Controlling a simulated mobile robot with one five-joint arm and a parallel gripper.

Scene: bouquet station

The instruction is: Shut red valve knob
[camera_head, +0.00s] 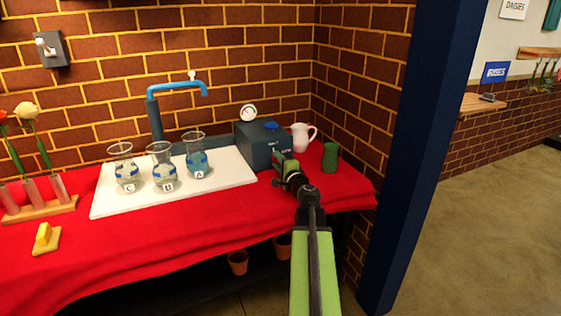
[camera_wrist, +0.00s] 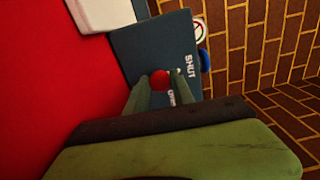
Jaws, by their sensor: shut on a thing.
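The red valve knob (camera_wrist: 159,80) is a small red ball on the face of a dark blue-grey box (camera_wrist: 133,50). In the wrist view, the two fingers of my gripper (camera_wrist: 160,90) lie on either side of the knob and are shut on it. The word SHUT is printed beside the knob, and a second word is partly hidden behind a finger. In the head view, my gripper (camera_head: 277,158) is at the front of the box (camera_head: 252,150), and the knob is hidden behind it.
A white jug (camera_head: 302,137) and a green cup (camera_head: 331,158) stand right of the box. A gauge (camera_head: 249,113) and a blue cap (camera_head: 270,125) top it. Glass vases (camera_head: 163,167) stand on a white board (camera_head: 225,178) at left. A blue post (camera_head: 410,150) rises at right.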

